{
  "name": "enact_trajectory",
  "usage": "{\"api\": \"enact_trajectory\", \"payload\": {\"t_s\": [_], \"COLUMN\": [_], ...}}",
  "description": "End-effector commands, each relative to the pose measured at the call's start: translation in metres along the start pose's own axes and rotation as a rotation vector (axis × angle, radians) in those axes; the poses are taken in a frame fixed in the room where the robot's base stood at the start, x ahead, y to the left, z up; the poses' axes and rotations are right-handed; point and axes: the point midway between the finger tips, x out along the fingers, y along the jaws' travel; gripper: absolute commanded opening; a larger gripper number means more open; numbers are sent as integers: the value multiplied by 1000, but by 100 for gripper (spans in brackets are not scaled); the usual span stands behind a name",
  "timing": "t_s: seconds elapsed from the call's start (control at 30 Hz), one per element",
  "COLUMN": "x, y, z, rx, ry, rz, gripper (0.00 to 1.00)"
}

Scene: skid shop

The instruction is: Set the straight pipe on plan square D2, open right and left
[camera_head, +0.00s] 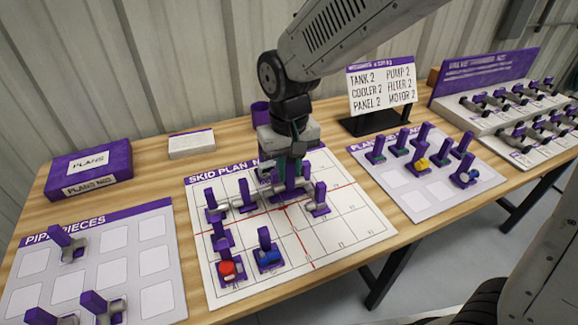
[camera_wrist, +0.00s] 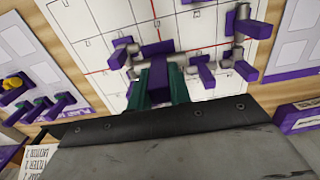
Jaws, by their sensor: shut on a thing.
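My gripper (camera_head: 286,172) points down over the far part of the skid plan board (camera_head: 345,225). It is shut on a purple-handled piece, taken as the straight pipe (camera_head: 291,187); its handle shows between the green fingers in the wrist view (camera_wrist: 158,72). The piece is at or just above the board; I cannot tell whether it touches. The fingers hide much of its pipe, and the square label under it is unreadable. Grey pipe pieces stand close on its left (camera_head: 247,200) and right (camera_head: 318,200) in the head view.
More pieces stand on the board's left, including a red one (camera_head: 229,268) and a blue one (camera_head: 267,256). The pipe pieces sheet (camera_head: 155,260) is at left, another parts sheet (camera_head: 400,190) at right. The board's near right squares are clear. A list sign (camera_head: 382,88) stands behind.

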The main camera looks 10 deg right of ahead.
Motion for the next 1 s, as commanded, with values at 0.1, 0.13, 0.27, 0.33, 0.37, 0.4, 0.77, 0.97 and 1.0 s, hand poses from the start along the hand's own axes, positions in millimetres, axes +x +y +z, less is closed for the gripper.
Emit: {"api": "enact_trajectory", "payload": {"t_s": [0.1, 0.13, 0.27, 0.33, 0.37, 0.4, 0.77, 0.97, 1.0], "x": [1, 2, 8, 12, 13, 15, 33, 43, 45], "y": [0, 0, 0, 0, 0, 0, 0, 0, 0], "z": [0, 0, 0, 0, 0, 0, 0, 0, 0], "rx": [0, 0, 0, 0, 0, 0, 0, 0, 0], "ry": [0, 0, -2, -1, -1, -1, -1, -1, -1], "rz": [0, 0, 0, 0, 0, 0, 0, 0, 0], "gripper": [0, 0, 0, 0, 0, 0, 0, 0, 0]}}
